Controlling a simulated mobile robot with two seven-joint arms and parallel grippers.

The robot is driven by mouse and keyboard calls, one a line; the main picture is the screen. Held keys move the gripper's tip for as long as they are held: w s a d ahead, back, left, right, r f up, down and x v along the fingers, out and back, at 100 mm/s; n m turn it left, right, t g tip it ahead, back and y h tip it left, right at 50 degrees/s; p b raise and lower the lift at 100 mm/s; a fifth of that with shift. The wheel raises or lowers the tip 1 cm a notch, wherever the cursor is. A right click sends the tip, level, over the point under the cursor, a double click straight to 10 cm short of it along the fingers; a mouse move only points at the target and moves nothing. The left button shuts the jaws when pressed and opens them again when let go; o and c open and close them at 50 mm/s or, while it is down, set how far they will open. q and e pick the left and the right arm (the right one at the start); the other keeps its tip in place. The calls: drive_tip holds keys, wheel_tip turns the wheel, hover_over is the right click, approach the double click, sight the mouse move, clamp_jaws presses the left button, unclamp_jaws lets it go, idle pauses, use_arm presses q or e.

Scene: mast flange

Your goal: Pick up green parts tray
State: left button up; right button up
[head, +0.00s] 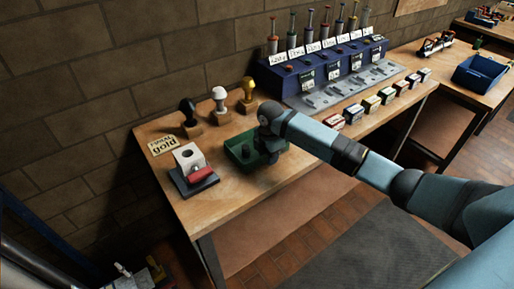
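The green parts tray (231,148) sits on the wooden bench near its left end. It is a shallow, open box, and small dark items seem to lie inside it. My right arm reaches in from the right, and its gripper (268,160) is at the tray's right side, covering part of that side. The fingers are dark and too small to tell whether they are open or shut, or whether they touch the tray. The tray appears to rest on the bench top.
A white block on a dark base with a red part (201,175) stands left of the tray. Black, white and yellow knobs on wooden blocks (220,118) stand behind it. A blue rack (330,72) and several small labelled boxes (371,104) are farther right. A blue bin (481,76) sits on another bench.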

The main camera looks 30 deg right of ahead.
drive_tip(key=shift+c, duration=0.5)
clamp_jaws()
drive_tip(key=shift+r, duration=0.2)
